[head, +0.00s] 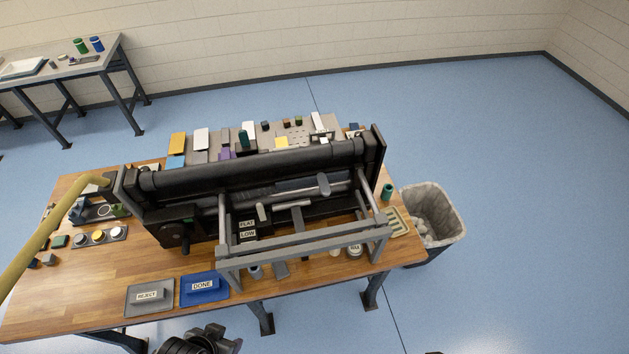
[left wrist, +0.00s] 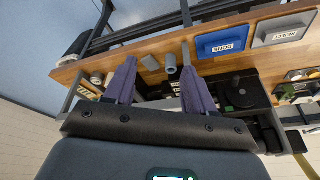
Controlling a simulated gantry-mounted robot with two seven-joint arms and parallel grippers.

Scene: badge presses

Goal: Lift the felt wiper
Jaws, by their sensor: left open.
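I cannot tell for sure which piece is the felt wiper. A small grey piece (head: 280,268) lies near the table's front edge below the press frame and may be it. In the head view only dark parts of my left arm show at the bottom edge. My right gripper is not in view.
A large dark roller press (head: 250,175) fills the table's middle, with a grey bar frame (head: 310,245) at its front. A blue DONE tray (head: 204,289) and a grey REJECT tray (head: 149,299) sit front left. A bin (head: 450,215) stands right.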

